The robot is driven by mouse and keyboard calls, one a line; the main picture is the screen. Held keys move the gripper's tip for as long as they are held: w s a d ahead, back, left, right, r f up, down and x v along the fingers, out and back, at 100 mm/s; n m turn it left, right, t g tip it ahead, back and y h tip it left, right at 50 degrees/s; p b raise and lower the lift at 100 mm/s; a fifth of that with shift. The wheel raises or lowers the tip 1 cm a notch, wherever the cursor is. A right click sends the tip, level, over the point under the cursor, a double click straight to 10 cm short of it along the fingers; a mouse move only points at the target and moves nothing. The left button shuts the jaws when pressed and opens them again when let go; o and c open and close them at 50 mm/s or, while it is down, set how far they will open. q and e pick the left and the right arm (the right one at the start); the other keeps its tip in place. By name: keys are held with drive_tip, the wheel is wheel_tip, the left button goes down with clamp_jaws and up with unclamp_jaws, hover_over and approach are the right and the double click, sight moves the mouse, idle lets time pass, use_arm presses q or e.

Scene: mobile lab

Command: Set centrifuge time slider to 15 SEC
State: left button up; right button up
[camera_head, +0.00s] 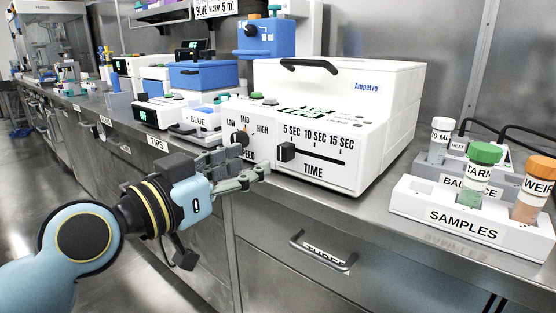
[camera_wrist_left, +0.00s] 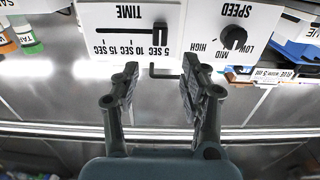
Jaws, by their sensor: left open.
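The white centrifuge (camera_head: 390,100) stands on the steel bench with its front panel facing me. Its black TIME slider knob (camera_head: 286,151) sits at the left end of the slot, below the 5 SEC label. The 15 SEC label (camera_head: 341,140) is at the right end. In the left wrist view the panel is upside down, and the slider knob (camera_wrist_left: 160,27) is beside 5 SEC. My left gripper (camera_head: 252,170) is in front of the panel, left of and a little below the knob. In the wrist view the gripper (camera_wrist_left: 160,76) is open and empty, its fingers apart from the knob.
The SPEED dial (camera_head: 239,137) is just left of the slider. A SAMPLES rack (camera_head: 465,227) with capped tubes stands at the right, with a BALANCE rack behind it. A drawer handle (camera_head: 323,253) sticks out below the bench edge. Blue and white devices crowd the bench at left.

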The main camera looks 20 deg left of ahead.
sight(281, 148)
use_arm(q)
drive_tip(key=x, duration=0.9)
clamp_jaws()
